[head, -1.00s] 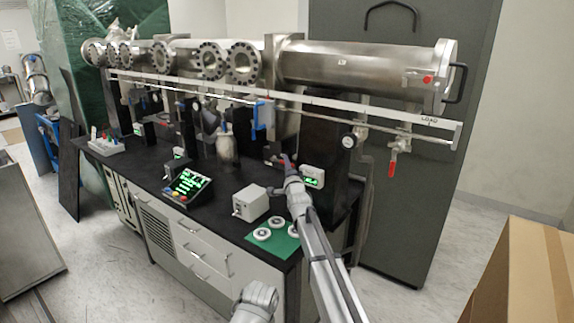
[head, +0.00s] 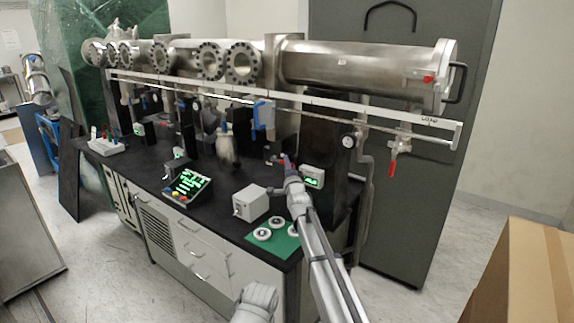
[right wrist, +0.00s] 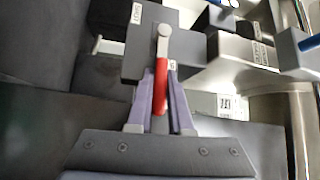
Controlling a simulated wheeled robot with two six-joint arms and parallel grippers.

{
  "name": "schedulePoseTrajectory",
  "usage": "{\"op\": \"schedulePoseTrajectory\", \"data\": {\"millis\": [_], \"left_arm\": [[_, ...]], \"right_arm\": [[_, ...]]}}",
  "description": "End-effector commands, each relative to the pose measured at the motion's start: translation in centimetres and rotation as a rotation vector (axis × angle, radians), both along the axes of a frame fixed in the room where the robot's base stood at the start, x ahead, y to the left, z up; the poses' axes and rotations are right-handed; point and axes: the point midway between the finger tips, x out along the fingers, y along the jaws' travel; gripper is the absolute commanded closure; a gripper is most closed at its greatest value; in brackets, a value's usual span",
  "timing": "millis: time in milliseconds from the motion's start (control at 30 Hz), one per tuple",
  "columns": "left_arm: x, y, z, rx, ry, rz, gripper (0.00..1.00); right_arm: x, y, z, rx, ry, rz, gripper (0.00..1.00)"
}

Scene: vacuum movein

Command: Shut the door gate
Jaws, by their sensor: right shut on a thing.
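The door gate's lever, with a red grip (right wrist: 161,86) and a metal arm, stands on a dark grey block (right wrist: 185,47) in the right wrist view. My right gripper (right wrist: 161,105) is shut on the red grip, with one purple-grey finger on each side. In the head view my right gripper (head: 286,162) reaches over the black bench to the block below the steel tube. The lever is small and mostly hidden there.
A long steel chamber (head: 350,65) with flanged ports runs above the bench (head: 140,175). A lit display (head: 187,186), a grey box (head: 250,203) and white rings on a green mat (head: 283,245) are near my right arm. A cardboard box (head: 530,275) stands at the right.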

Motion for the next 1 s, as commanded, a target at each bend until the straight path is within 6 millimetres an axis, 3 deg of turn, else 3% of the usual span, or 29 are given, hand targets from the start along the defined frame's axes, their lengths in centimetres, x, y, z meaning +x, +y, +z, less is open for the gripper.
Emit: {"op": "schedulePoseTrajectory", "data": {"millis": [267, 700, 1000], "left_arm": [[0.0, 0.0, -1.4, 0.000, 0.000, 0.000, 0.53], [0.0, 0.0, -8.2, 0.000, 0.000, -0.001, 0.53], [0.0, 0.0, -11.3, 0.000, 0.000, -0.001, 0.53]], "right_arm": [[0.0, 0.0, -0.8, 0.032, -0.023, 0.001, 1.00], [0.4, 0.4, -3.2, 0.270, -0.208, 0.001, 1.00], [0.7, 0.8, -3.9, 0.412, -0.320, 0.000, 1.00]]}}
